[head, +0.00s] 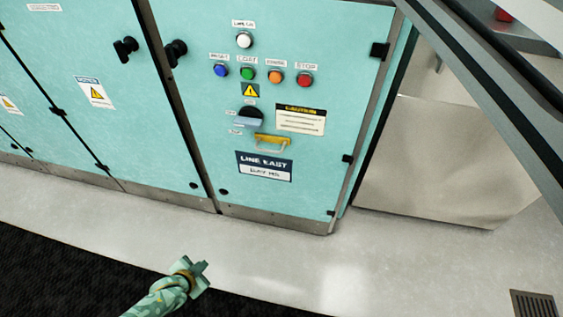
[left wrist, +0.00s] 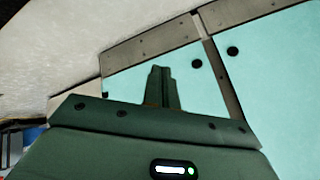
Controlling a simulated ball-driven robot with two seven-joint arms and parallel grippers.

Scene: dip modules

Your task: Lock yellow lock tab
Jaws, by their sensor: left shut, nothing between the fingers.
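The yellow lock tab (head: 271,140) is on the teal cabinet door (head: 300,195), just right of and below a dark rotary switch with a grey handle (head: 250,117). A pale, shackle-like loop (head: 270,147) hangs at the tab. My left gripper (head: 201,267) is shut and empty, low in front of the cabinet and well apart from the tab. In the left wrist view, its closed fingers (left wrist: 160,88) point toward the lower cabinet panels; the tab is not in that view. My right gripper is not in view.
White, blue, green, orange and red buttons (head: 304,80) sit above the switch. A caution label (head: 300,120) is right of it, and a "LINE EAST" plate (head: 264,166) is below the tab. The pale floor (head: 330,270) in front is clear. A diagonal grey beam (head: 490,90) crosses the upper right.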

